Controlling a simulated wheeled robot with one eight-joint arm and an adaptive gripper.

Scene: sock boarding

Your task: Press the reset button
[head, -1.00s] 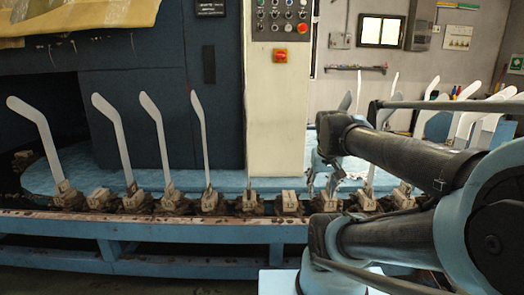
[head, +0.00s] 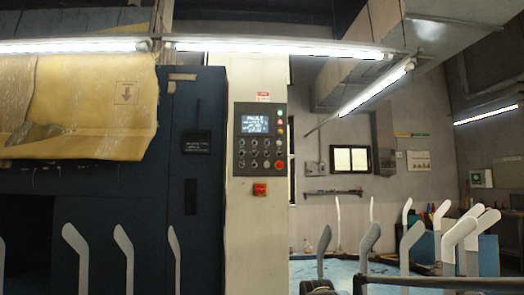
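A dark control panel (head: 261,137) is mounted on a pale column, upper centre. Its lit screen (head: 255,124) seems to read "FAULT", with smaller lines too blurred to read. Below the screen are several small round buttons (head: 255,154), and a few coloured ones run down the right edge. A larger red button (head: 280,165) is at the lower right of the panel. No label is legible, so I cannot tell which one is the reset button. My gripper is out of view; only bits of my arm show at the bottom edge.
A separate red switch box (head: 260,189) sits on the pale column (head: 255,240) below the panel. Several upright white sock boards (head: 409,242) stand along the bottom. A dark blue cabinet (head: 196,220) is left of the column. Space before the panel looks clear.

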